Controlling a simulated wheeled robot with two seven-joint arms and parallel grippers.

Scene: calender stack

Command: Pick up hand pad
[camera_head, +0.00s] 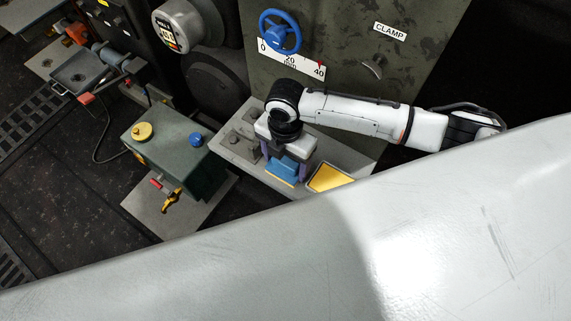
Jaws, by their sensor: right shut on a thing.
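The hand pad appears to be the small blue block (283,170) between the fingers of my right gripper (285,165). My right arm comes in from the right and the gripper points down over a grey shelf (232,147) at the foot of the dark panel. The gripper is shut on the blue pad. I cannot tell whether the pad still touches the shelf. A yellow-faced tray (331,178) lies just right of the pad. My left gripper is not in view.
A green box (175,150) with yellow and blue knobs stands left of the shelf, a yellow-handled valve (172,199) at its front. The panel (350,40) carries a blue handwheel (280,32). A large pale surface (300,260) fills the foreground.

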